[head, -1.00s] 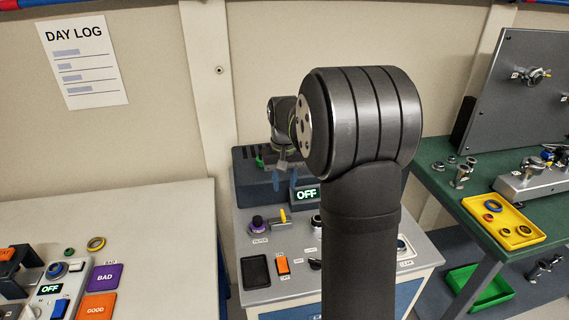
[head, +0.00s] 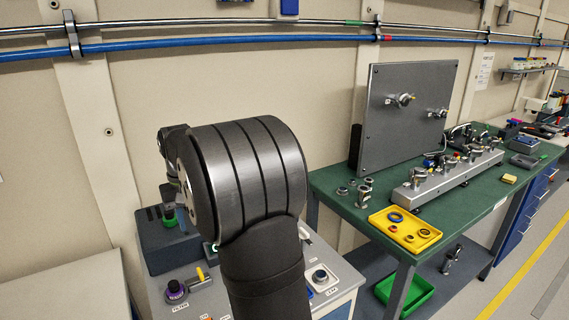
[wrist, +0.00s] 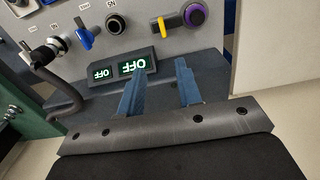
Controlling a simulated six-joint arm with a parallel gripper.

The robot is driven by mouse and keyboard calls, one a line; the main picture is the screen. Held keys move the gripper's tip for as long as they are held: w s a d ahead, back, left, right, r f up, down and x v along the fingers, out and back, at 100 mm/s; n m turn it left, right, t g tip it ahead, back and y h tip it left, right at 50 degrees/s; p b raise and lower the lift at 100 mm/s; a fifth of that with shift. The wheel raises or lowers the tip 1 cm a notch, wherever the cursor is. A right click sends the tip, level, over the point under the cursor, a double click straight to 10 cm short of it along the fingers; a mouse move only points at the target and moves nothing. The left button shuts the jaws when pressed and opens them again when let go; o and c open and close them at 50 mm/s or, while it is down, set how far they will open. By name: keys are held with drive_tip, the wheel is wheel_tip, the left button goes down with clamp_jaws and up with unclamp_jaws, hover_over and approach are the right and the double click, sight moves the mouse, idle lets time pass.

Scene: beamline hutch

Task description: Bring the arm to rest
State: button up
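My gripper (wrist: 157,73) shows in the wrist view as two blue fingers, spread apart with nothing between them. It is over the grey control console (wrist: 225,72), near a dark box with two displays (wrist: 132,66) that read OFF. In the head view my arm's dark joint and link stand in front of the console (head: 340,279) and hide the gripper fingers.
The console carries a purple knob with a yellow lever (head: 176,290). To the right a green bench (head: 335,190) holds an upright grey panel (head: 405,120), a yellow tray (head: 376,217) with rings and a metal rail (head: 450,175). A green bin (head: 418,297) sits below.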

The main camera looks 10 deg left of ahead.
sight(199, 272)
wheel_tip(199, 272, down, 17)
drive_tip(key=shift+f, duration=0.15)
drive_tip(key=shift+s+a+f, duration=0.15)
drive_tip(key=shift+s+a, duration=0.15)
drive_tip(key=shift+a, duration=0.05)
idle(0.4)
